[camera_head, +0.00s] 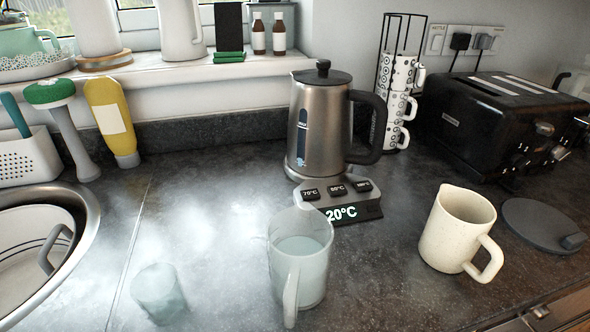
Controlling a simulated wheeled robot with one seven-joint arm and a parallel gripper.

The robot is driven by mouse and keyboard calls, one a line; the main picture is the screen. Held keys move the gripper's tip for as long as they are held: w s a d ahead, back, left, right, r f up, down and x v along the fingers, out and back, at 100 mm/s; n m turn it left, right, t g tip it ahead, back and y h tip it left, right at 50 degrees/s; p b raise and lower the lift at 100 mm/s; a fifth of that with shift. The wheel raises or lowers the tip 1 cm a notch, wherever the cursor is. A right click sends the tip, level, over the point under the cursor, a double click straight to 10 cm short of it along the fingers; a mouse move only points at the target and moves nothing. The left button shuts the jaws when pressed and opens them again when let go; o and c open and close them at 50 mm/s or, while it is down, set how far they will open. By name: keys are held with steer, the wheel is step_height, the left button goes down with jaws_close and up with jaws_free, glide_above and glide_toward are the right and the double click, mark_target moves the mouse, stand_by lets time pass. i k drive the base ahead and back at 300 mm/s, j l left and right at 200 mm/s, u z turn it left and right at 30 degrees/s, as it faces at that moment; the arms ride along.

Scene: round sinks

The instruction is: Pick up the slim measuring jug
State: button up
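A translucent jug (312,275) with a spout and a pale handle toward me stands upright on the dark worktop, in front of the kettle base. It looks partly filled or has a paler lower part; no measuring marks can be made out. A speckled cream jug (446,230) with a spout and a handle at its right stands upright farther right. The translucent one looks most like a measuring jug, but I cannot be sure which is meant. My gripper is not in view.
A steel kettle (318,130) stands on its base (345,197) behind the translucent jug. A small frosted tumbler (159,294) is at front left, beside the round sink (88,225). A black toaster (500,125), mug rack (397,100) and dark round lid (545,225) are right. Worktop between the jugs is clear.

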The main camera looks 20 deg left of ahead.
mark_target(300, 238)
steer(key=k+j+u, duration=0.15)
steer(key=u, duration=1)
steer(key=l+z, duration=0.45)
steer(key=l, duration=2.35)
steer(key=j, duration=0.35)
steer(key=i+j, duration=0.15)
steer(key=j, duration=0.2)
